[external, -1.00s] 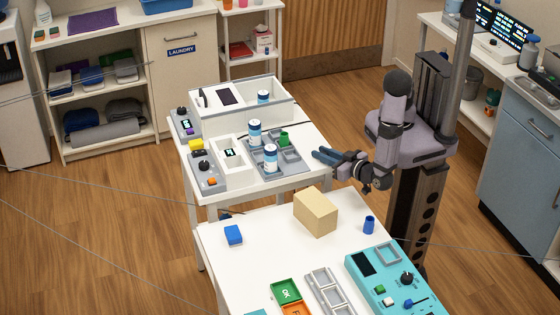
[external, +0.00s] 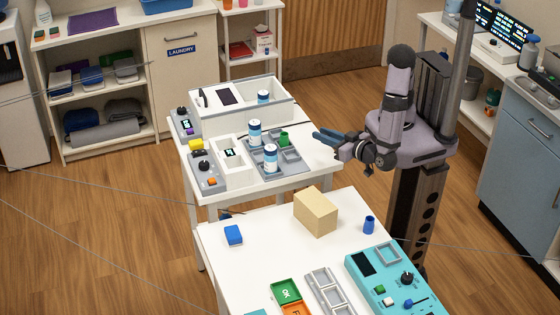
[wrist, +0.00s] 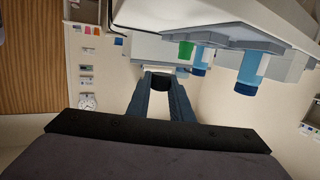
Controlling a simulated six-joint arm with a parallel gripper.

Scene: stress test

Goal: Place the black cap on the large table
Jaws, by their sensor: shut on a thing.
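My gripper (external: 322,137) hangs in the air off the right edge of the rear white table (external: 312,150), with its blue fingers pointing left. In the wrist view, my gripper (wrist: 160,76) is shut on a small black thing, which looks like the black cap (wrist: 160,84), held between the fingertips. I cannot make out the cap in the external view. The front white table (external: 265,262) looks like the larger one; its near part is cut off by the picture's edge.
The rear table holds a grey tray (external: 292,166) with blue-and-white bottles (external: 271,158) and a green cup (external: 284,138). On the front table stand a beige block (external: 315,211), a blue cup (external: 369,225), a blue block (external: 233,235) and a teal panel (external: 385,283). Its left middle is clear.

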